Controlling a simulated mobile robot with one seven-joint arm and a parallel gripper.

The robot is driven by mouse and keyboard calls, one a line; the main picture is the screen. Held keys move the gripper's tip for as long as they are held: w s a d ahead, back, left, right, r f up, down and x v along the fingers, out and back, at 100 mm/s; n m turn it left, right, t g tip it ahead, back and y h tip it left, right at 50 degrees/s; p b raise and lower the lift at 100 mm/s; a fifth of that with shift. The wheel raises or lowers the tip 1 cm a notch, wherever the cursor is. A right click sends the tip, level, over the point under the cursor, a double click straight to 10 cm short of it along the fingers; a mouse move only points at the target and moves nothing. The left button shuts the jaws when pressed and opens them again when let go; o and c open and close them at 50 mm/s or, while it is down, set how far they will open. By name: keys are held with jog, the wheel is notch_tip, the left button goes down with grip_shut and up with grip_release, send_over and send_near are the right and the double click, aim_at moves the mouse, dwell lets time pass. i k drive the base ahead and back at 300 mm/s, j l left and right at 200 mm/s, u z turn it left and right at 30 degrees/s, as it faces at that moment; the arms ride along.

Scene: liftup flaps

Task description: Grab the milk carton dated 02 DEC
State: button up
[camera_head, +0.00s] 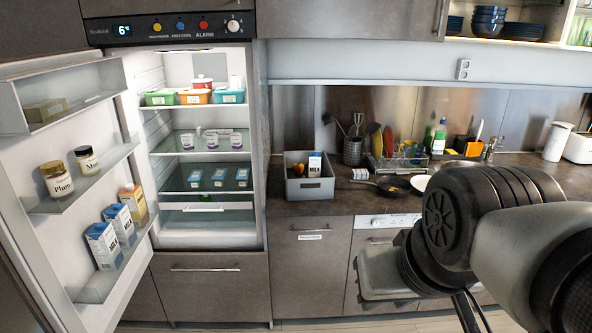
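The fridge (205,255) stands open at left with its door (60,270) swung out. Two blue-and-white milk cartons stand on the lowest door shelf, a front one (103,246) and one behind it (120,224). An orange-and-white carton (133,203) stands behind them. The date prints are too small to read. My arm fills the lower right; my gripper (470,312) is partly visible at the bottom, well right of the door cartons. Its opening cannot be made out.
Jars (55,179) stand on the middle door shelf. Inside the fridge are coloured tubs (194,97), cups (212,140) and blue-labelled packs (219,178). The grey bin (310,188), a pan (388,185) and a dish rack (402,162) occupy the counter. Floor shows at the bottom.

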aim_at(313, 171)
jog(key=i+l, duration=0.15)
jog(key=i, duration=0.4)
jog(key=i+l, duration=0.15)
jog(key=i, duration=0.45)
jog(key=i+l, duration=0.15)
jog(key=i, duration=0.4)
jog(key=i+l, duration=0.15)
jog(key=i, duration=0.45)
